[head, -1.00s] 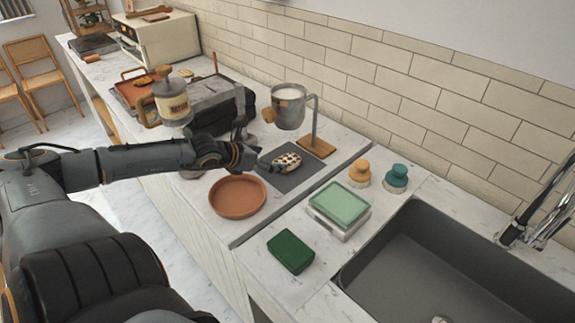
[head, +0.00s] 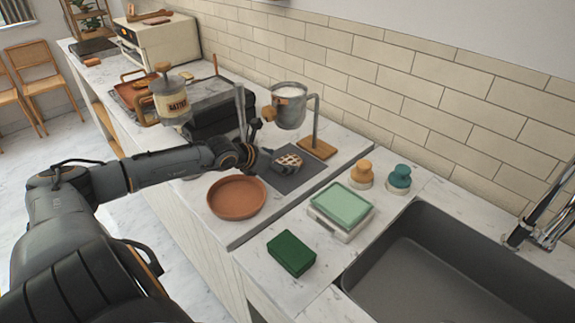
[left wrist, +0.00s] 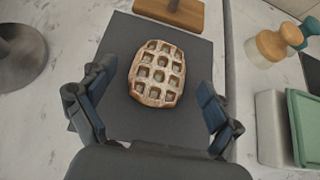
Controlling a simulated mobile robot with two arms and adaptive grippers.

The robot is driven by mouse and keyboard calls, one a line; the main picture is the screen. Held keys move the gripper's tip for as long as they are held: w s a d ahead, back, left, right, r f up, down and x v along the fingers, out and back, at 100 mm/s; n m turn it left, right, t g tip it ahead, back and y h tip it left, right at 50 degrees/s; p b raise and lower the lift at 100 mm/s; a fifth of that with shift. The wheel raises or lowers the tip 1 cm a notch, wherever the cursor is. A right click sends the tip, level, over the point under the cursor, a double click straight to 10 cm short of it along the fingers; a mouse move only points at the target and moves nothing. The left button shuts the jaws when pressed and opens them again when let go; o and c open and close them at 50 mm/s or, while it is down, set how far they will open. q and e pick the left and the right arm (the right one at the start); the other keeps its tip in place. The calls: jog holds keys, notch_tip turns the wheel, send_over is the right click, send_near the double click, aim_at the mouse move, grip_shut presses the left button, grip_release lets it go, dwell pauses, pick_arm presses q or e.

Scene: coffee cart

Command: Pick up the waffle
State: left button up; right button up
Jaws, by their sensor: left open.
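The waffle (head: 288,162) is oval, golden brown with a pale dusting and a grid of square pits. It lies on a dark grey mat (head: 291,182) on the counter. In the left wrist view the waffle (left wrist: 157,74) lies just ahead of my open left gripper (left wrist: 152,108), roughly centred between its fingers. The fingers appear apart from it, one on each side. In the head view my left gripper (head: 262,160) is beside the waffle, at its left, and partly covers its near end. My right gripper is not in view.
A terracotta dish (head: 237,197) sits in front of the mat. A metal stand holding a cup (head: 289,110) is behind the waffle. A scale with a green top (head: 341,205), a green sponge (head: 291,253) and a sink are at the right.

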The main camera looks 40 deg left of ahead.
pick_arm(q)
jog(key=shift+x, duration=0.9)
jog(key=c, duration=1.2)
jog(key=shift+s, duration=0.15)
jog(key=shift+c, duration=0.3)
